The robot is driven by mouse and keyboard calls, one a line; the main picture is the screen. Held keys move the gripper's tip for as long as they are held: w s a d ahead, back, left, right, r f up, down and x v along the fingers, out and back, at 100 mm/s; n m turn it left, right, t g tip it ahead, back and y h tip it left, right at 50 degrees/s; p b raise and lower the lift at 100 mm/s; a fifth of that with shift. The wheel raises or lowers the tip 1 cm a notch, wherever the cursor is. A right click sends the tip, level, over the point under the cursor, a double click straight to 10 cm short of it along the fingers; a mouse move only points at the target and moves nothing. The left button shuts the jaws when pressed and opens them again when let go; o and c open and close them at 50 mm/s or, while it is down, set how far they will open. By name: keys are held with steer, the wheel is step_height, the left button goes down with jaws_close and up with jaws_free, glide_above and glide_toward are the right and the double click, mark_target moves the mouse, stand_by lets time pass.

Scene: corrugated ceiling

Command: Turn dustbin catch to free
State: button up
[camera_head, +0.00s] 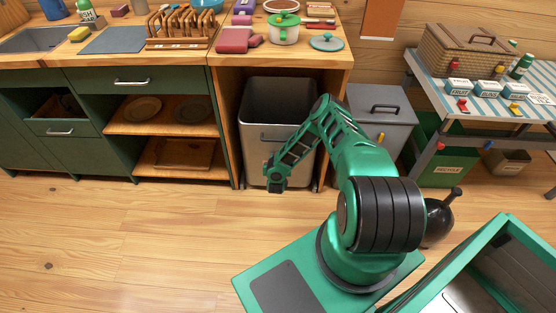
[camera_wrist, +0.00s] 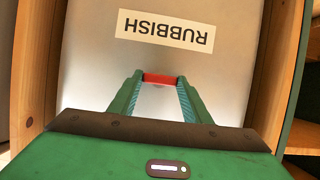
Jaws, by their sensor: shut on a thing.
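The dustbin (camera_head: 258,130) is a pale grey metal bin, open at the top, standing under the wooden counter. In the wrist view its front (camera_wrist: 235,75) carries a RUBBISH label (camera_wrist: 165,31), which appears upside down. A small red catch (camera_wrist: 158,78) sits on the bin's front, below the label in that view. My gripper (camera_wrist: 160,86) has its two green fingers on either side of the red catch and is shut on it. In the head view my gripper (camera_head: 273,184) is low at the bin's front and hides the catch.
Wooden side panels (camera_wrist: 282,60) flank the bin closely. A grey lidded bin (camera_head: 381,105) stands to its right, and a green RECYCLE bin (camera_head: 450,165) is under the striped table (camera_head: 470,88). Open shelves (camera_head: 165,125) are to the left. The wooden floor (camera_head: 130,230) in front is clear.

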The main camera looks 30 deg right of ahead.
steer(key=o, duration=1.1)
steer(key=shift+f, duration=0.1)
steer(key=v, duration=1.1)
steer(key=shift+w+f, duration=0.1)
